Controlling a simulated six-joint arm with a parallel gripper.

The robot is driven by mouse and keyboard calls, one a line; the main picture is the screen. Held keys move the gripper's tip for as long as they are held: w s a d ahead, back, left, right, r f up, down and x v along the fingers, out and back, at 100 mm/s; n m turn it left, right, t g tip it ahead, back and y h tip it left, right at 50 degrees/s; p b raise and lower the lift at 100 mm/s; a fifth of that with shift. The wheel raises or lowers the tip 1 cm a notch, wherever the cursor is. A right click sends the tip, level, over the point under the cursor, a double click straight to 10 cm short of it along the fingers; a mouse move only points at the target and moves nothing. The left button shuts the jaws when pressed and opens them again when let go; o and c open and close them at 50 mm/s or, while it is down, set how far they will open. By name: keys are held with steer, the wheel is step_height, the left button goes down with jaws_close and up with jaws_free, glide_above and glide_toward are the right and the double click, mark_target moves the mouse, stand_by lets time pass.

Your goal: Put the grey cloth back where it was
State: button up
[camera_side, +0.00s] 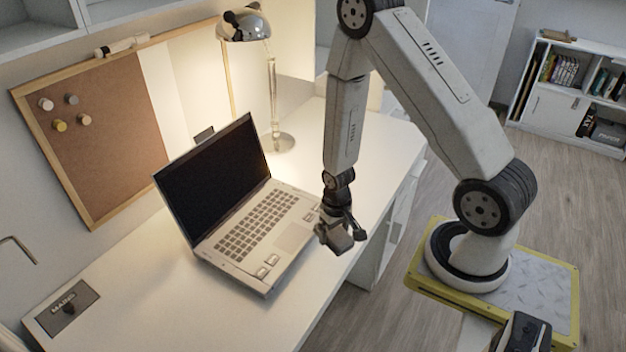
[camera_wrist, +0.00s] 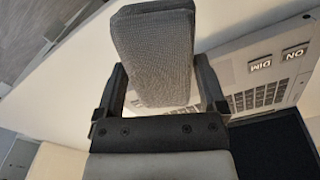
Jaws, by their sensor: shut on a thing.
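The grey cloth (camera_side: 335,238) is a folded, block-like piece of grey fabric. My gripper (camera_side: 342,220) is shut on it and points down, holding it above the desk near the laptop's right front corner. In the wrist view the cloth (camera_wrist: 153,50) sits between the two dark fingers of my gripper (camera_wrist: 160,80) and extends past them. I cannot tell the exact gap between the cloth and the desk.
An open laptop (camera_side: 257,227) stands close left of my gripper; two buttons labelled ON and DIM (camera_wrist: 260,64) show on it. A lit lamp (camera_side: 271,85) stands behind. A MAINS panel (camera_side: 75,308) lies front left. The desk's front (camera_side: 215,310) is clear.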

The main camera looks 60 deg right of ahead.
mark_target(333, 257)
steer(key=shift+f, duration=2.9)
steer(key=shift+f, duration=0.65)
steer(key=o, duration=0.9)
steer(key=shift+r, duration=0.2)
steer(key=shift+r, duration=3.7)
